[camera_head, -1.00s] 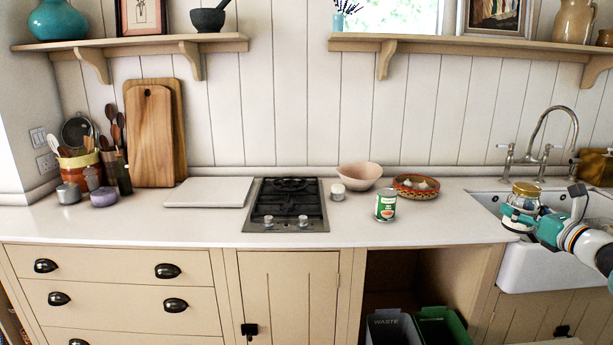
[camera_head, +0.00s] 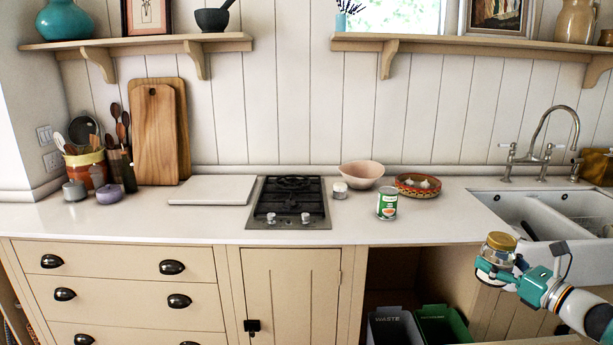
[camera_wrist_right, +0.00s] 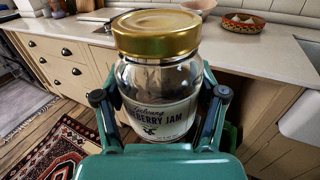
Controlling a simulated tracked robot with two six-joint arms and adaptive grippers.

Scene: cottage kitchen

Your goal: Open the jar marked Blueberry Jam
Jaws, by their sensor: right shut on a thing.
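The jar (camera_head: 499,250) marked Blueberry Jam is clear glass with a gold screw lid (camera_head: 501,241) on top. In the right wrist view the jar (camera_wrist_right: 158,98) is upright, its label faces the camera, and the gold lid (camera_wrist_right: 157,35) sits on it. The glass looks mostly clear inside. My right gripper (camera_head: 496,267) is shut around the jar's body below the lid. It holds the jar in the air in front of the counter, near the sink. In the right wrist view its fingers (camera_wrist_right: 160,110) press the jar from both sides. My left gripper is not in view.
The white sink (camera_head: 530,213) is behind the jar. On the counter (camera_head: 440,228) stand a green-labelled can (camera_head: 387,204), a small jar (camera_head: 340,190), a pink bowl (camera_head: 361,174) and a patterned dish (camera_head: 417,192). Waste bins (camera_head: 390,328) stand below in an open bay.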

